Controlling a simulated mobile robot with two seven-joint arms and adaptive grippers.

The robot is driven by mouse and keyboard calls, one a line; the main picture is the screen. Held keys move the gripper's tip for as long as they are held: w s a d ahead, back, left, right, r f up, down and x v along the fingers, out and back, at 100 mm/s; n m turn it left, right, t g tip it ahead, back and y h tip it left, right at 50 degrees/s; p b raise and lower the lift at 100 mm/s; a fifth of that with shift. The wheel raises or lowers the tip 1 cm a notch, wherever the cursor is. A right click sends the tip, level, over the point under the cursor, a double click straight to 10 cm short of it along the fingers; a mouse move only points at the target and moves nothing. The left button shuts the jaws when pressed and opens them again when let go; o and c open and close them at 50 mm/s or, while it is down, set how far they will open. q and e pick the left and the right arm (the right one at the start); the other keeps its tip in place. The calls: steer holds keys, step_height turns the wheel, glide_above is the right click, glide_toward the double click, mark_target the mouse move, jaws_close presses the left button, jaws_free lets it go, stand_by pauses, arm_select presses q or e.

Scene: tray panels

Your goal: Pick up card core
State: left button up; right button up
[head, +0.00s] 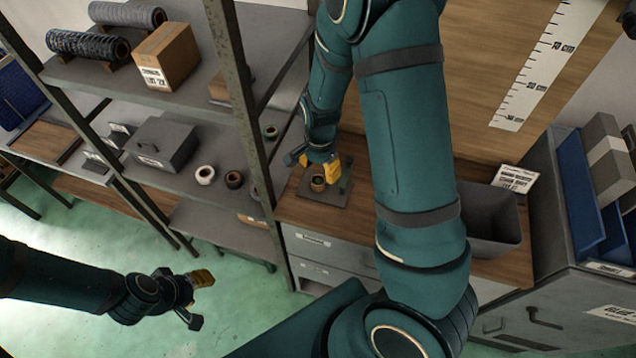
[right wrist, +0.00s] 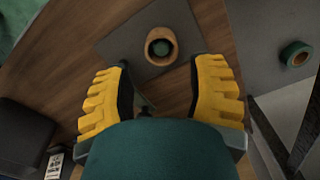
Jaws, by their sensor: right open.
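The card core (head: 318,184) is a short brown ring on a dark grey plate (head: 322,199) on the wooden worktop. It also shows in the right wrist view (right wrist: 149,49), top centre, with a dark round middle; I cannot tell whether that is a peg or the hole. My right gripper (head: 327,174) is open, its yellow fingers close by the core in the head view. In the right wrist view the open fingers (right wrist: 163,82) point towards the core, with nothing between them. My left gripper (head: 200,299) hangs open and empty over the green floor at lower left.
A grey open bin (head: 491,222) stands on the worktop to the right. Metal shelving at left holds a cardboard box (head: 166,55), dark rolls (head: 88,44), a grey case (head: 160,146) and tape rolls (head: 205,174). A shelf post (head: 243,100) stands left of my right arm.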

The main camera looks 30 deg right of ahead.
mark_target(320, 180)
step_height(320, 180, down, 5)
steer(key=shift+w+r, duration=0.1)
steer(key=shift+a+f+b, duration=0.1)
steer(key=shift+f+b, duration=0.2)
steer(key=shift+f, duration=0.05)
steer(key=shift+d, duration=0.2)
steer(key=shift+r, duration=0.1)
steer(key=c, duration=0.5)
